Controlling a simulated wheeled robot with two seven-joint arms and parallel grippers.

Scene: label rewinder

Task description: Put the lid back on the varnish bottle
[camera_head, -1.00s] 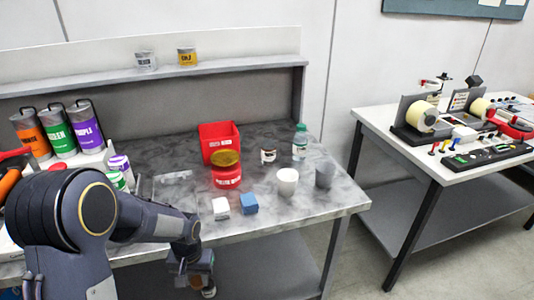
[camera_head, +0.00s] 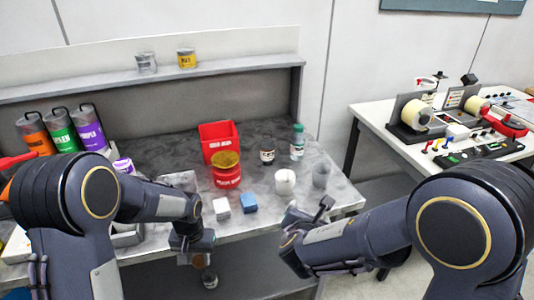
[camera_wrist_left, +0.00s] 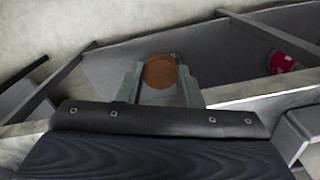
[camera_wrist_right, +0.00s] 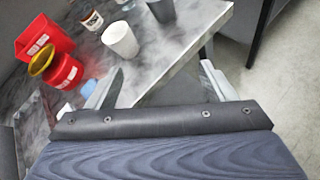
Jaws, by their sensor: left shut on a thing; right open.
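My left gripper (camera_head: 203,262) hangs low in front of the table's front edge. In the left wrist view it is shut on a round brown-topped thing (camera_wrist_left: 160,72); I cannot tell whether this is a lid or the top of a bottle. A small jar (camera_head: 267,156) with a white label and a bottle with a green cap (camera_head: 298,142) stand at the back right of the table; I cannot read which is varnish. My right gripper (camera_head: 309,213) is open and empty by the front right edge; its spread fingers also show in the right wrist view (camera_wrist_right: 160,85).
A red pot (camera_head: 227,178) with a gold top stands before a red bin (camera_head: 219,142). A white cup (camera_head: 285,182), a grey cup (camera_head: 321,174), a white block (camera_head: 221,209) and a blue block (camera_head: 249,203) stand nearby. The rewinder table (camera_head: 405,150) is at right.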

